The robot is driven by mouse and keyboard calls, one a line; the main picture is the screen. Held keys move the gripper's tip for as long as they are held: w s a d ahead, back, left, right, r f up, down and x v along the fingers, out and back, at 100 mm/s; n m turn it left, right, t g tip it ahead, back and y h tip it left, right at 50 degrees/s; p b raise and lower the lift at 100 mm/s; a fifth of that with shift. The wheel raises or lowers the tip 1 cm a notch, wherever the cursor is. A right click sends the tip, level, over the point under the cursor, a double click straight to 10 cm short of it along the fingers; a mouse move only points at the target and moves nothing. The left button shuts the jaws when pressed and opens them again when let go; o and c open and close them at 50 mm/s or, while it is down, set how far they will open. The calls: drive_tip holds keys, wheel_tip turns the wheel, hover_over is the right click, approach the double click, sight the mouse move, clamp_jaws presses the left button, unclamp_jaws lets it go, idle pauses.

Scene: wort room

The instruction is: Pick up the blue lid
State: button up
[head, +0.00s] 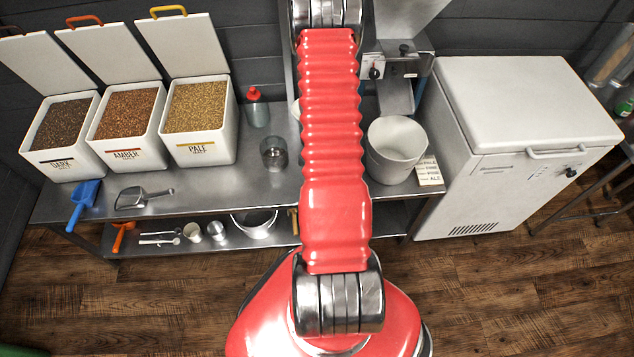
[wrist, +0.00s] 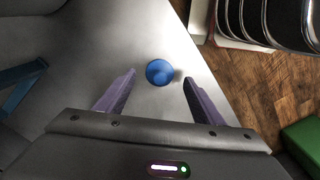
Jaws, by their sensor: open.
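The blue lid (wrist: 159,72) is a small round blue piece on a smooth grey surface (wrist: 185,40) in the wrist view. It lies close to that surface's right-hand edge. My gripper (wrist: 159,77) is open, with its two purple fingers on either side of the lid in the picture. There is a visible gap between each finger and the lid, and nothing is held. I cannot tell how high the fingertips are above the surface. In the head view I make out neither the lid nor my gripper; my red arm covers the middle.
The head view shows a metal bench (head: 190,180) with grain bins, a blue scoop (head: 83,203) and a white bucket (head: 396,150).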

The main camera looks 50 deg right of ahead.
drive_tip(key=shift+f, duration=1.3)
drive_tip(key=shift+c, duration=0.6)
drive_tip(key=c, duration=1)
drive_tip(key=shift+r, duration=5)
